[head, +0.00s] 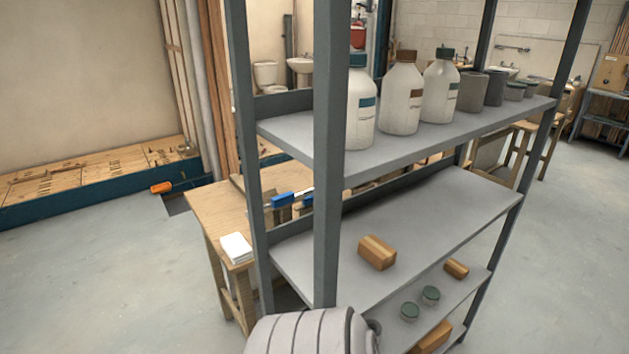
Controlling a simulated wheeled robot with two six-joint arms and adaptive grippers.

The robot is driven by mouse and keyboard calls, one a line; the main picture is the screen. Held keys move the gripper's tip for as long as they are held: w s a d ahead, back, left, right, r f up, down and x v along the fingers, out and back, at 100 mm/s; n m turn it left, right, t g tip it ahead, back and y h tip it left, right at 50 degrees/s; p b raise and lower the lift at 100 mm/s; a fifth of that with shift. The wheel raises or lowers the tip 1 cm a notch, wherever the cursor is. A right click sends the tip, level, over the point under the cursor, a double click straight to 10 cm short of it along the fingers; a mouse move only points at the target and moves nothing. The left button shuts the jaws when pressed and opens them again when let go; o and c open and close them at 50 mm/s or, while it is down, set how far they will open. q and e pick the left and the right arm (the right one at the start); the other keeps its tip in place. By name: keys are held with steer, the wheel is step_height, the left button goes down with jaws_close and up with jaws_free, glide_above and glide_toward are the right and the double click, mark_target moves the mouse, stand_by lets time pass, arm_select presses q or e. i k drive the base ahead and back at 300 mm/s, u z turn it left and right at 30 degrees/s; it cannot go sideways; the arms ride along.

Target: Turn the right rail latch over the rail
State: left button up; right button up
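I cannot pick out a rail latch or its rail for certain in the head view. A small orange piece (161,187) sits at the front edge of the low blue-sided wooden platform (90,192) on the left; it is too small to tell what it is. Neither of my grippers shows in this view.
A grey metal shelf unit (328,200) stands close in front, holding white bottles (401,98), dark pots and brown blocks (377,252). Behind it is a wooden workbench (215,210) with a white stack (236,248) and a blue-handled tool (290,199). The floor at left is clear.

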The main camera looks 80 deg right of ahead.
mark_target(278, 202)
steer(key=z, duration=0.2)
steer(key=i, duration=0.55)
steer(key=z, duration=2.95)
